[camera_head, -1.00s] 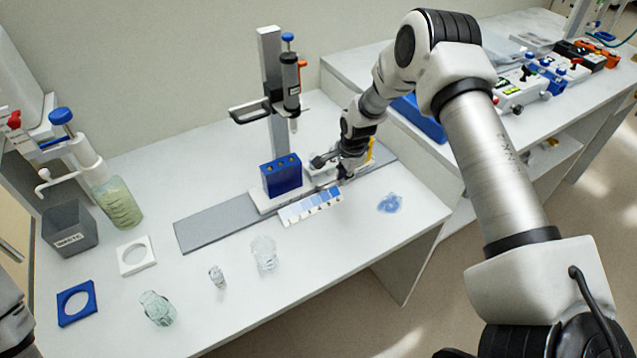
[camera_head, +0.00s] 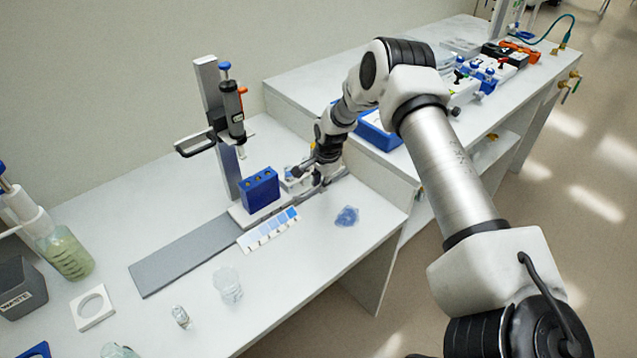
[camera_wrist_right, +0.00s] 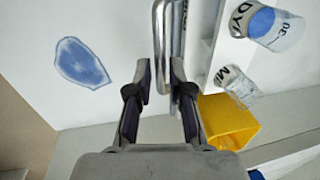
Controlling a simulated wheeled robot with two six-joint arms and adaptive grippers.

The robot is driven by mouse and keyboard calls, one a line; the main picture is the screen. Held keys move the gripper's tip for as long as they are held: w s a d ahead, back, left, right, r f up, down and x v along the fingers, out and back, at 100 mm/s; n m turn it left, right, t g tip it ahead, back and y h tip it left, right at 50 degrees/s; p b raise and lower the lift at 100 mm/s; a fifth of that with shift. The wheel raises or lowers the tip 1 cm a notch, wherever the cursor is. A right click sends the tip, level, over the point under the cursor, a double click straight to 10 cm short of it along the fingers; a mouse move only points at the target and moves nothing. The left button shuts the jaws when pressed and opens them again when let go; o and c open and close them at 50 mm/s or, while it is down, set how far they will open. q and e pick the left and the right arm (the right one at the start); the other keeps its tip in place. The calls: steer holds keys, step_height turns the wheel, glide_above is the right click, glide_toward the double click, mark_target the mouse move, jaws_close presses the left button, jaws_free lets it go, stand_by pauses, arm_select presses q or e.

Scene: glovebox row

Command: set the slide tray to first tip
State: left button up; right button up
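The slide tray (camera_head: 235,214) is a white carriage on a grey rail (camera_head: 185,257), bearing a blue block (camera_head: 260,190) with several holes in its top. A dispenser (camera_head: 233,113) hangs on a stand above it; its tip (camera_head: 241,153) is a little left of the block, near the leftmost hole. My right gripper (camera_head: 322,178) is at the tray's right end. In the right wrist view its fingers (camera_wrist_right: 161,78) are close about the tray's metal handle (camera_wrist_right: 160,35). The fingertips are small in the head view. My left gripper is out of view.
A blue and white graded strip (camera_head: 268,229) lies in front of the rail. A blue translucent piece (camera_head: 346,216) lies right of it, and a clear beaker (camera_head: 228,286) stands in front. A yellow container (camera_wrist_right: 229,120) is close beside my right fingers. A raised bench is behind.

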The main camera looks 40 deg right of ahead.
steer(key=shift+d+f, duration=0.15)
steer(key=shift+d, duration=0.1)
steer(key=shift+a+r, duration=0.15)
steer(key=shift+r, duration=0.45)
steer(key=r, duration=0.3)
steer(key=s+r, duration=0.1)
steer(key=r, duration=0.3)
steer(key=s+r, duration=0.1)
steer(key=r, duration=0.2)
steer(key=shift+s+d+r, duration=0.1)
steer(key=shift+d+r, duration=0.1)
steer(key=shift+r, duration=0.1)
